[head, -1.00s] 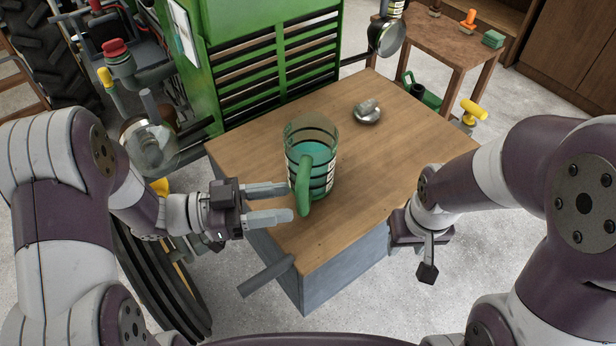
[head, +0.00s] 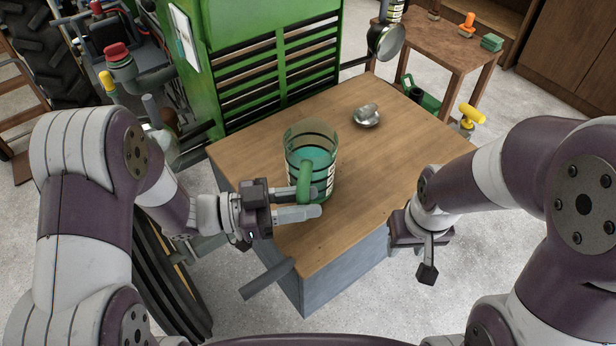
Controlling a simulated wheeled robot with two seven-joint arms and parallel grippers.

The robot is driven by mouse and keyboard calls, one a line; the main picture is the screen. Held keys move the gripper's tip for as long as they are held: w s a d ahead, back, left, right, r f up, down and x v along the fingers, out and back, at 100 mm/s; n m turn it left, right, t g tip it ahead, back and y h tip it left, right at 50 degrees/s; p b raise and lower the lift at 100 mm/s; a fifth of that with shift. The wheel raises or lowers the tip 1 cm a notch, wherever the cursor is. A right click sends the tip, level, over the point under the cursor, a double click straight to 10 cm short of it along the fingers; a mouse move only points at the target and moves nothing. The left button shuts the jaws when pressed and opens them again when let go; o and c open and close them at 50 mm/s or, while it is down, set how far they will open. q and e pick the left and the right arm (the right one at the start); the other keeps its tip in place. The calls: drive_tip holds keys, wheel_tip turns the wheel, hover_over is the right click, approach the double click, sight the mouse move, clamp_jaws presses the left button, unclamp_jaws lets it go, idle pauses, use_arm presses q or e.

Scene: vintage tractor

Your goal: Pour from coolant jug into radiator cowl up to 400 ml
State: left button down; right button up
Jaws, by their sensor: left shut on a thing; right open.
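The coolant jug (head: 320,158) is a clear, banded jug with a green handle and teal liquid inside. It stands upright on the wooden tabletop. My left gripper (head: 305,202) is shut on the jug's green handle, with a finger on either side of it. The green slatted radiator cowl (head: 270,65) stands behind the table; its filling opening cannot be made out. My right gripper (head: 427,268) is open and empty at the table's right front edge, partly hidden by its own arm.
A small metal bowl (head: 367,117) with a grey piece in it sits on the table (head: 400,150) behind the jug. A second wooden table (head: 445,50) at the back right holds small items. A green can (head: 424,98) and a yellow-topped object (head: 472,115) are beyond the right edge.

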sight(302, 186)
use_arm(q)
drive_tip(key=shift+r+p, duration=2.8)
drive_tip(key=shift+r, duration=0.2)
